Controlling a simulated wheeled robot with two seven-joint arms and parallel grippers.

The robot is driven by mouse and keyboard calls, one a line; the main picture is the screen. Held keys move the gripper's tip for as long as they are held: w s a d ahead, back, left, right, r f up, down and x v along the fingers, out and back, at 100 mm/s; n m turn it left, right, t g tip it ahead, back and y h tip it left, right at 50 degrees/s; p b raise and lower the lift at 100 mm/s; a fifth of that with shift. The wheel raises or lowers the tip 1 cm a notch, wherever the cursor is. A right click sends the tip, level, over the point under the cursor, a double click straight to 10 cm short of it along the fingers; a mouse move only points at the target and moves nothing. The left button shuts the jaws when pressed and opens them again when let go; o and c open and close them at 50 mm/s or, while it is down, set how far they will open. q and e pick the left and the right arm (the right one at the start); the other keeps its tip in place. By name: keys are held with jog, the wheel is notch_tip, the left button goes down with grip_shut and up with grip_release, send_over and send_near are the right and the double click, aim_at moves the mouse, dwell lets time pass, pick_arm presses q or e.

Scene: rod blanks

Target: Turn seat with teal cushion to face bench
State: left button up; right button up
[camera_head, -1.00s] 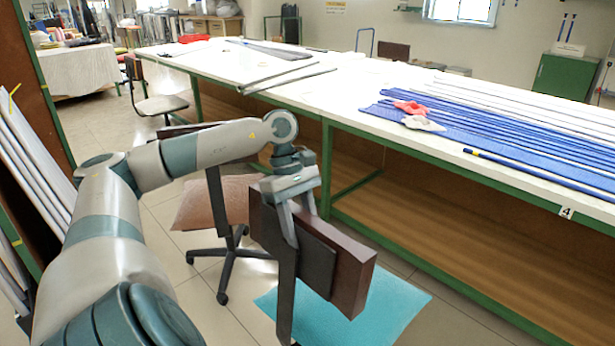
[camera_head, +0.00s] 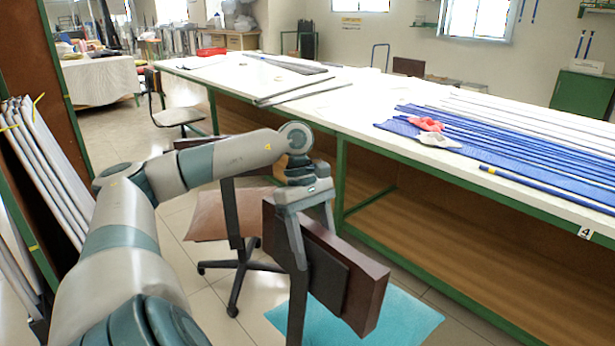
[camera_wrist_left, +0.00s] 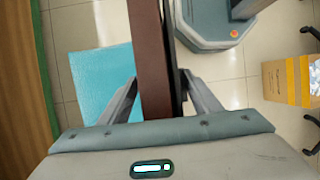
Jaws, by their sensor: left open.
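The seat's teal cushion (camera_head: 365,320) lies low in front of the bench, partly hidden by its upright dark brown backrest (camera_head: 345,251). My left gripper (camera_head: 313,240) is open at the top of this backrest, one finger on each side of it. In the left wrist view, the backrest (camera_wrist_left: 150,60) runs between the open fingers (camera_wrist_left: 160,95), with the teal cushion (camera_wrist_left: 100,78) to its left. The bench (camera_head: 350,100) has a white top and green frame and stands behind and right of the seat. My right gripper is out of view.
A second seat with a brown cushion (camera_head: 207,217) and black wheeled base stands close to the left of my gripper. Blue rods (camera_head: 500,150) lie on the bench. A cardboard box (camera_wrist_left: 290,80) shows in the wrist view.

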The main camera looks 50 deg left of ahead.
aim_at(312, 227)
pick_arm(q)
jog(key=v, duration=0.7)
jog(key=shift+a+r+p, duration=0.1)
jog(key=shift+r+p, duration=0.25)
jog(key=shift+r, duration=0.05)
jog(key=p+v, duration=0.1)
jog(key=v, duration=0.5)
jog(key=shift+r, duration=0.25)
jog(key=shift+p+v, duration=0.85)
jog(key=shift+v, duration=0.4)
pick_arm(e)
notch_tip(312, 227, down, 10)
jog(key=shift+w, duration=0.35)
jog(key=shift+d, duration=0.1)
